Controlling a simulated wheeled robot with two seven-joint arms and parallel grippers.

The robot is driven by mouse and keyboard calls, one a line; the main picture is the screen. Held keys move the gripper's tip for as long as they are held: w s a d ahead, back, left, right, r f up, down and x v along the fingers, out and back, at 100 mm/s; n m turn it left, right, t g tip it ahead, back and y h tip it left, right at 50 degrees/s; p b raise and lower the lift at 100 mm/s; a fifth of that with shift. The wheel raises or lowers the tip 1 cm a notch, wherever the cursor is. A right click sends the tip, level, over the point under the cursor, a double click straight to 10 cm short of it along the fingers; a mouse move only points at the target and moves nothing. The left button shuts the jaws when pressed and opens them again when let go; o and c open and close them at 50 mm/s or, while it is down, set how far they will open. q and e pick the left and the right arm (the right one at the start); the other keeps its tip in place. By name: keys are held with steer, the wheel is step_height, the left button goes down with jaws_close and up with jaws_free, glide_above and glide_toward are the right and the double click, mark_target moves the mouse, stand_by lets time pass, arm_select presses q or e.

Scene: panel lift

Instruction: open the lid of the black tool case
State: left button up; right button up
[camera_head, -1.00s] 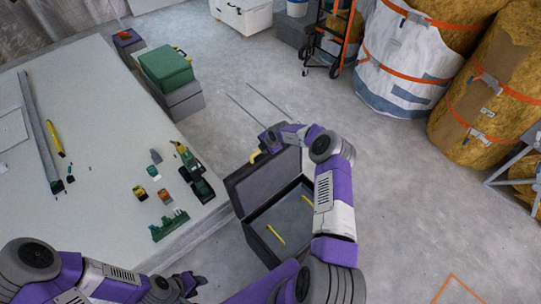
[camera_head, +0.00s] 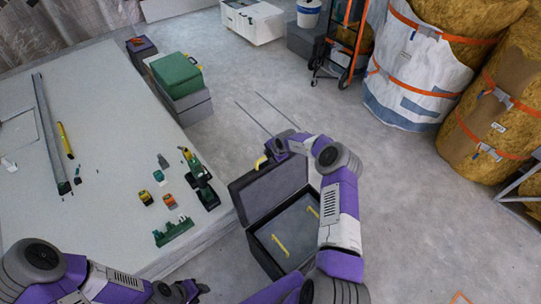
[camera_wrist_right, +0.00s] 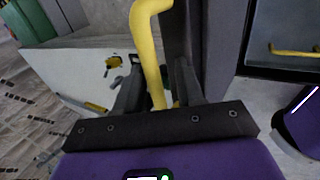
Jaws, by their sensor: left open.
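The black tool case (camera_head: 283,262) stands on the floor with its lid (camera_head: 272,190) raised and its inside showing. A yellow handle (camera_head: 262,162) is on the lid's upper edge. My right gripper (camera_head: 275,148) is at this handle. In the right wrist view the handle (camera_wrist_right: 150,50) runs between my right gripper's fingers (camera_wrist_right: 160,85); whether they press on it is unclear. My left gripper (camera_head: 192,290) is open and empty at the bottom, left of the case.
A pale table (camera_head: 105,215) with several small tools fills the left. Green (camera_head: 178,74) and grey cases stand beyond it. A wheeled cart (camera_head: 342,50) and wrapped insulation rolls (camera_head: 415,65) stand at the back right. Floor right of the case is clear.

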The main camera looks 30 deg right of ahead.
steer(key=p+v, duration=0.1)
steer(key=v, duration=0.6)
steer(key=shift+r+p, duration=0.25)
steer(key=shift+p, duration=0.05)
steer(key=s+a+f+n+g, duration=0.1)
steer(key=s+a+f+n, duration=0.45)
steer(key=n, duration=0.75)
steer(key=s+a+f+n+g, duration=0.1)
steer(key=s+a+f+n, duration=0.1)
steer(key=s+a+n, duration=0.7)
steer(key=s+a+n+g+y, duration=0.1)
steer(key=s+a+n, duration=0.6)
steer(key=n, duration=0.7)
steer(key=s+a+r+n+g+y, duration=0.1)
steer(key=s+a+n+y, duration=0.1)
steer(key=s+a+n, duration=0.5)
steer(key=s+n, duration=0.4)
steer(key=n, duration=0.2)
steer(key=shift+s+r+n+g, duration=0.2)
steer(key=shift+s+n+g, duration=0.1)
steer(key=shift+n+g, duration=0.1)
steer(key=shift+a, duration=0.1)
